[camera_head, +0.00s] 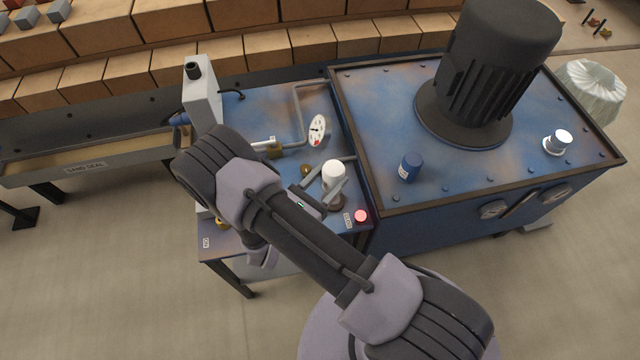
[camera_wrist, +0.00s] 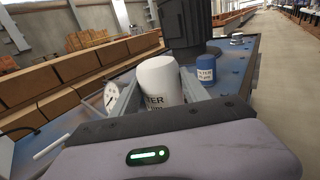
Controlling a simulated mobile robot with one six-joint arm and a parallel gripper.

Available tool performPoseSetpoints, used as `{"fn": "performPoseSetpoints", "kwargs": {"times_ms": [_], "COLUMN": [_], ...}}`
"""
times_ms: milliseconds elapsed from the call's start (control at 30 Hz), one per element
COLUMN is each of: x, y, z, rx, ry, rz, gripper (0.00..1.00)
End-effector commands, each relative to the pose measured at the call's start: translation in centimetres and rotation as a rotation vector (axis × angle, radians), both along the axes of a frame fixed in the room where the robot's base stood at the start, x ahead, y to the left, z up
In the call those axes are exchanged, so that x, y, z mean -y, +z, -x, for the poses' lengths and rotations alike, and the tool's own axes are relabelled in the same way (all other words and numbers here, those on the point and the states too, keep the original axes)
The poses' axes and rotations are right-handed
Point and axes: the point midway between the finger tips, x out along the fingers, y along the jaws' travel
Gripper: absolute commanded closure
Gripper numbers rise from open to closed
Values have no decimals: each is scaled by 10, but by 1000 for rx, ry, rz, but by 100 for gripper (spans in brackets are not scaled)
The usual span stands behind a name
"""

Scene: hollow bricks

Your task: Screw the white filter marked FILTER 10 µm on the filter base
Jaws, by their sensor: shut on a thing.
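The white filter (camera_head: 333,172) is upright between the fingers of my gripper (camera_head: 334,176), above the small blue table. In the wrist view the white filter (camera_wrist: 160,82) stands between the two fingers, with part of its dark lettering showing; its lower part is hidden by the gripper body. My gripper (camera_wrist: 160,95) is shut on it. A dark brownish round part (camera_head: 337,203), perhaps the filter base, shows just below the filter in the head view. I cannot tell whether the filter touches it.
A blue filter (camera_head: 410,167) and a white-topped fitting (camera_head: 558,142) stand on the blue tank (camera_head: 375,100) to the right, by a big black motor (camera_head: 490,70). A dial gauge (camera_head: 317,130), a bent pipe (camera_head: 299,108) and a red lamp (camera_head: 361,216) are close around the gripper.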

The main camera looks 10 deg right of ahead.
Motion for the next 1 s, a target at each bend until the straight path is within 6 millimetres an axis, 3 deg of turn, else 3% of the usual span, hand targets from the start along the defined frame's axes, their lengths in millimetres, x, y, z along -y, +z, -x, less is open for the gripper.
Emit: {"fn": "performPoseSetpoints", "kwargs": {"times_ms": [267,733,1000], "x": [-1,-1,-1], "y": [-1,-53,-58], "z": [0,0,0], "rx": [1,1,1], "ry": [0,0,0], "rz": [-1,-1,-1], "gripper": [100,100,100]}}
